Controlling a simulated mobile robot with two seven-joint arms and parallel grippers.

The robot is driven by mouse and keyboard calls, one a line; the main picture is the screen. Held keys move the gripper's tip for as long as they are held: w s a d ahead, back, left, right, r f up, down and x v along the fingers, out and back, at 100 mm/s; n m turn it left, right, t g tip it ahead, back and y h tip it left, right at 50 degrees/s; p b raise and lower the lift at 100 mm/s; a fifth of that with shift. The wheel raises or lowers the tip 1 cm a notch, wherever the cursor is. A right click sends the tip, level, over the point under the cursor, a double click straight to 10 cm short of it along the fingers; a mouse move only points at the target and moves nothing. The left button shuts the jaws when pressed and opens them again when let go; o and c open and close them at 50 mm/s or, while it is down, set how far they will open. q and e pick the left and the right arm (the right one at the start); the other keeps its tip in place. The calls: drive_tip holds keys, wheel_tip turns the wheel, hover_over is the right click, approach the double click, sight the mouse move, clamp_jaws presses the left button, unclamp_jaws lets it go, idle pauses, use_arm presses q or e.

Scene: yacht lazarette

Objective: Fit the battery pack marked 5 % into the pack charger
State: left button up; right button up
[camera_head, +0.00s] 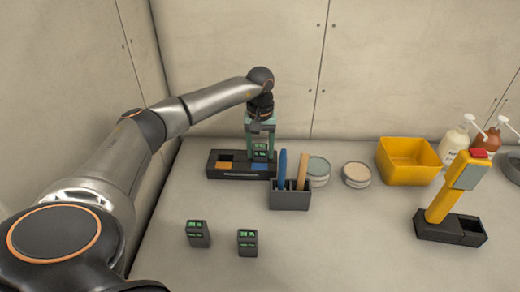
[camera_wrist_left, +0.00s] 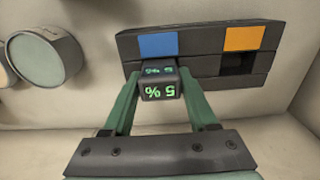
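The battery pack marked 5 % (camera_wrist_left: 160,88) is dark with green digits, upside down in the left wrist view. My left gripper (camera_head: 261,148) has a finger against each side of it and is shut on it. The pack (camera_head: 260,155) is at the right bay of the dark pack charger (camera_head: 220,173), by the blue panel (camera_wrist_left: 158,45). I cannot tell how deep it sits in that bay. The bay by the orange panel (camera_wrist_left: 243,38) looks empty and dark. My right gripper is not in view.
Two more packs with green displays, a left one (camera_head: 198,234) and a right one (camera_head: 247,243), stand at the front. A dark holder (camera_head: 290,198) with upright tools is close to the charger. Tins (camera_head: 357,174), a yellow bin (camera_head: 407,160) and a yellow tool (camera_head: 441,200) are to the right.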

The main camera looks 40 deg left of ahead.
sight(261, 145)
use_arm(q)
drive_tip(key=o, duration=0.4)
drive_tip(key=shift+s+a+f, duration=0.1)
drive_tip(key=shift+c, duration=0.2)
wheel_tip(261, 145, up, 13)
drive_tip(key=shift+d+f, duration=0.2)
idle(0.4)
